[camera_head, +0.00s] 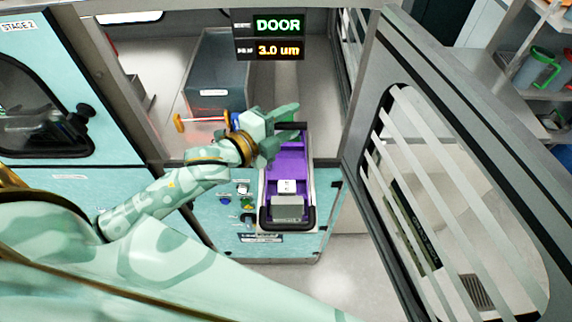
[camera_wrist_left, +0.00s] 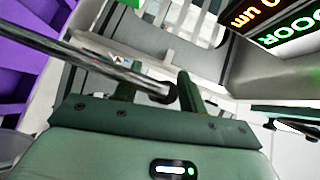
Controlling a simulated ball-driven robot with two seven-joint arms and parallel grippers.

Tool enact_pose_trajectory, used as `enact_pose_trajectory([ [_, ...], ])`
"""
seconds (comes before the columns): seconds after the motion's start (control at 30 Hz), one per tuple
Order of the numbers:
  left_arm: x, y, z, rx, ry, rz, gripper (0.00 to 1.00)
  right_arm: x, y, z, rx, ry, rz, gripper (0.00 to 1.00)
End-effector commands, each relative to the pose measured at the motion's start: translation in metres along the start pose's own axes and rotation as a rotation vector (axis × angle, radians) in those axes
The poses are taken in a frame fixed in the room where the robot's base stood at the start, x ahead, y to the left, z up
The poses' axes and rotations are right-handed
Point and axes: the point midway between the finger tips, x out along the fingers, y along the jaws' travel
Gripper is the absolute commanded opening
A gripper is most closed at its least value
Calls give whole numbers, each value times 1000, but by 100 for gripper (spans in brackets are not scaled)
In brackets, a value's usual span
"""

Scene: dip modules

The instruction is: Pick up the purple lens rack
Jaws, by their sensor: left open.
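The purple lens rack (camera_head: 288,161) lies in a long tray with a metal rim and a black front handle (camera_head: 287,226), in front of the open chamber. A white block and a grey block are on its near half. Purple also shows at the left edge of the left wrist view (camera_wrist_left: 18,62). My left gripper (camera_head: 294,121) is open, over the far end of the tray, fingers pointing right. Its fingers also show in the left wrist view (camera_wrist_left: 157,88), where a metal rod crosses in front of them. I cannot tell whether they touch it. My right gripper is not in view.
An open door with a striped window (camera_head: 420,190) stands close on the right. A lit sign reading DOOR (camera_head: 277,25) hangs above. A grey bin (camera_head: 218,80) and an orange-handled item (camera_head: 180,122) are inside the chamber. Knobs (camera_head: 243,190) are left of the tray.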

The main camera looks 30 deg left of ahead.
Motion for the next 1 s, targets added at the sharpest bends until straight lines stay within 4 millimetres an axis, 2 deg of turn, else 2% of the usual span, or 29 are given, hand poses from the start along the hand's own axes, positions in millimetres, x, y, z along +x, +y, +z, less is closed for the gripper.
enact_pose_trajectory([
  [0.23, 3, 1, 0, 0, 1, 1, 42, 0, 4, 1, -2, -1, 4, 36],
  [0.27, 3, 1, 0, 0, 1, 1, 36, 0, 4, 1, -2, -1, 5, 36],
  [0.3, 3, 1, 0, 0, 1, 1, 25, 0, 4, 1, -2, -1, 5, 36],
  [0.4, 3, 1, 0, 0, 0, 1, 0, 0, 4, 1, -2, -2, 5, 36],
  [0.8, 3, -2, -1, -1, 1, -1, 0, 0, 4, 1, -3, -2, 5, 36],
  [1.0, 0, -21, -3, 3, 2, -4, 0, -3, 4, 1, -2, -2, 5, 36],
])
